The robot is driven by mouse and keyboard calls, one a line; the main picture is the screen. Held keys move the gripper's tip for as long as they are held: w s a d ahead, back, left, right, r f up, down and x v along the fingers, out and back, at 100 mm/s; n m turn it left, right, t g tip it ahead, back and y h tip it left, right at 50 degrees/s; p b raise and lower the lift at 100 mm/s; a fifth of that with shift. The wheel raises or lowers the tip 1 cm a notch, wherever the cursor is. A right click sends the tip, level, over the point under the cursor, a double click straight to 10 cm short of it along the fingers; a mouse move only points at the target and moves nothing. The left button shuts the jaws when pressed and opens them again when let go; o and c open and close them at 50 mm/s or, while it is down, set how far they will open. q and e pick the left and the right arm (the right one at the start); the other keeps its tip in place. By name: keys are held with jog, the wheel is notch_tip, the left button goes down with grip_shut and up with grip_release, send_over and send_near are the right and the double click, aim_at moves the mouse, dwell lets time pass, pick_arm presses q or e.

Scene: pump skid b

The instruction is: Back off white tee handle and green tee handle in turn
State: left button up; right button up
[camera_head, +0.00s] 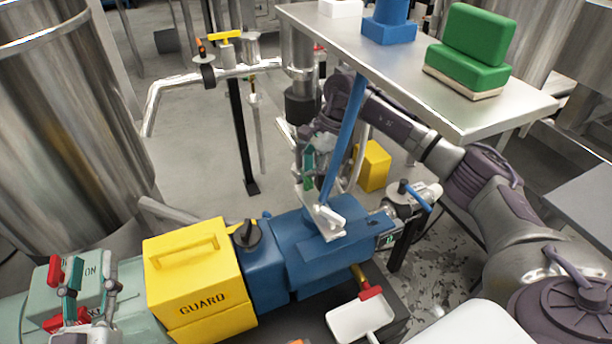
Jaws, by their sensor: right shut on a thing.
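My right gripper (316,190) reaches down from the upper middle to the top of the blue pump housing (290,245). It is shut on a white piece (330,222), which looks like the white tee handle; the fingers and a blue bar partly hide it. I cannot make out a green tee handle for certain; a small green patch (388,240) shows at the housing's right end. My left gripper (88,275) is at the lower left, its fingers apart and empty, in front of a pale green box with red levers (55,270).
A yellow guard box (195,275) stands between the grippers. The blue bar (347,130) slants up from the housing. A blue-handled valve (410,192) is to the right. A metal table (400,60) overhangs behind. A white scoop-like tray (360,318) lies in front.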

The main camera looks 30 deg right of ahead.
jog(key=shift+s+f, duration=0.1)
jog(key=shift+f, duration=0.3)
jog(key=shift+n+g+b, duration=0.4)
jog(key=shift+n, duration=0.4)
jog(key=shift+n+g+b, duration=0.3)
jog(key=shift+n+b, duration=0.05)
jog(key=shift+n, duration=0.45)
pick_arm(q)
jog(key=s+r+t+h, duration=0.1)
jog(key=s+r+t, duration=0.2)
jog(key=r+t, duration=0.1)
jog(key=shift+r, duration=0.85)
jog(key=shift+h, duration=0.3)
